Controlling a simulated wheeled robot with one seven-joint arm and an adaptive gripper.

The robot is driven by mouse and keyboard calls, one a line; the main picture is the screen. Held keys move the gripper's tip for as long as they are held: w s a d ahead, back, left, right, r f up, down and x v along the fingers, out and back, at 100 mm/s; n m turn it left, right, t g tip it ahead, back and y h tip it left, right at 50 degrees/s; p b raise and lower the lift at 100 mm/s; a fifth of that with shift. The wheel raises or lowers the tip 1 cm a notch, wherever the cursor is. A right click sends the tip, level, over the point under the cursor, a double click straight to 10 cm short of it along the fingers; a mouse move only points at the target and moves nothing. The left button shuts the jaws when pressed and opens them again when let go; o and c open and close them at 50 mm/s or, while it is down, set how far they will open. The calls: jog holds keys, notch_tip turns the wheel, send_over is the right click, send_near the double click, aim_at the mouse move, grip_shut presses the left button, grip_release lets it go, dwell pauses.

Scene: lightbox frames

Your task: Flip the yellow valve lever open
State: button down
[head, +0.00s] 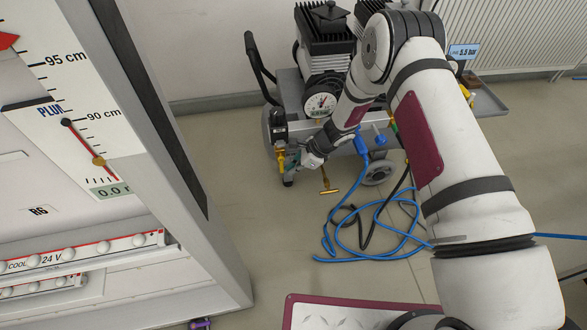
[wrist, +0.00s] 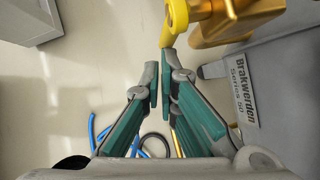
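The yellow lever (wrist: 176,20) hangs at the top of the wrist view, beside a gold-coloured valve body (wrist: 225,22). My gripper (wrist: 160,78) has its two teal-padded fingers drawn close together, with only a thin gap and nothing seen between them. The lever's lower end meets or overlaps the tip of the right finger; I cannot tell whether they touch. In the head view, the yellow lever (head: 280,159) is small at the front left of the compressor (head: 322,100). My gripper (head: 291,175) is right beside it, partly hidden by my wrist.
A brass T-handle (head: 327,186) sticks out right of my gripper. A blue hose (head: 365,240) lies coiled on the floor. A cabinet (head: 190,200) with a gauge panel stands at left. A grey panel (wrist: 275,85) lies close on the right in the wrist view.

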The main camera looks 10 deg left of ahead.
jog(key=v, duration=1.1)
jog(key=shift+d+r, duration=0.2)
jog(key=shift+r, duration=0.15)
jog(key=s+d+r+n, duration=0.2)
jog(key=s+r+n, duration=0.15)
jog(key=r, duration=0.55)
jog(key=s+d+r+n, duration=0.1)
jog(key=s+r+n, duration=0.3)
jog(key=r, duration=0.6)
jog(key=s+d+r+n, duration=0.2)
jog(key=s+r, duration=0.3)
jog(key=r, duration=0.4)
jog(key=s+d+r+n+h, duration=0.25)
jog(key=s+d, duration=0.25)
jog(key=s, duration=0.5)
jog(key=s+d+r+n+h, duration=0.2)
jog(key=s+d+r+n, duration=0.15)
jog(key=s, duration=0.65)
jog(key=s+d+r+n+h, duration=0.2)
jog(key=s+d, duration=0.3)
jog(key=s, duration=0.5)
notch_tip(320, 180, up, 37)
jog(key=t+p, duration=0.3)
jog(key=p, duration=3.1)
jog(key=shift+w+d+f+t, duration=0.15)
jog(key=shift+w+d+t, duration=0.05)
jog(key=shift+d+t, duration=0.2)
